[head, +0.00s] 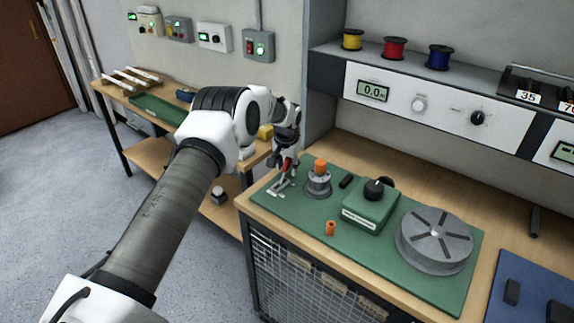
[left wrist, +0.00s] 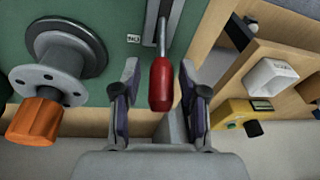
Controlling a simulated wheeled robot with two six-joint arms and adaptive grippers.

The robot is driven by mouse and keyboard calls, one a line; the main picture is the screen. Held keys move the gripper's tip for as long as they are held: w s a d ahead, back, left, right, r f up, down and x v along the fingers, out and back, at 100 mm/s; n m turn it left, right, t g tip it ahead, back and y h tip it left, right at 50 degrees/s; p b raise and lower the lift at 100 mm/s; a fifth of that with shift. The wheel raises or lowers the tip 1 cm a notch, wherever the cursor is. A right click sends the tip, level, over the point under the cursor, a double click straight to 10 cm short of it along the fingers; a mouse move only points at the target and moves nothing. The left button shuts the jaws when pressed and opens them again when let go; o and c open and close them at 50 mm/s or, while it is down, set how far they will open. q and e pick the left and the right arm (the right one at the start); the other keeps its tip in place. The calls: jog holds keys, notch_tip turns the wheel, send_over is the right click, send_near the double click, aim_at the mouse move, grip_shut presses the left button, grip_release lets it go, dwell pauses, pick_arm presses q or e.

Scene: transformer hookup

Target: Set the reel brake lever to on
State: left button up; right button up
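The reel brake lever (head: 286,165) has a red handle and stands at the left end of the green mat, near the bench's left edge. In the left wrist view, its red handle (left wrist: 161,85) on a metal rod lies between the fingers of my left gripper (left wrist: 158,92). The fingers are open, with a visible gap on each side of the handle. In the head view, my left gripper (head: 286,146) is at the top of the lever and partly hides it. A small label (left wrist: 133,38) sits beside the rod; I cannot read it. My right gripper is not in view.
Right of the lever stands a grey flanged spindle with an orange top (head: 320,166). Farther right are an orange piece (head: 330,228), a green box with a black knob (head: 371,204) and a grey reel (head: 435,240). A shelf with spools (head: 395,48) overhangs the bench's back.

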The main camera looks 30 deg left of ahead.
pick_arm(q)
jog(key=shift+r, duration=0.1)
jog(key=v, duration=1.2)
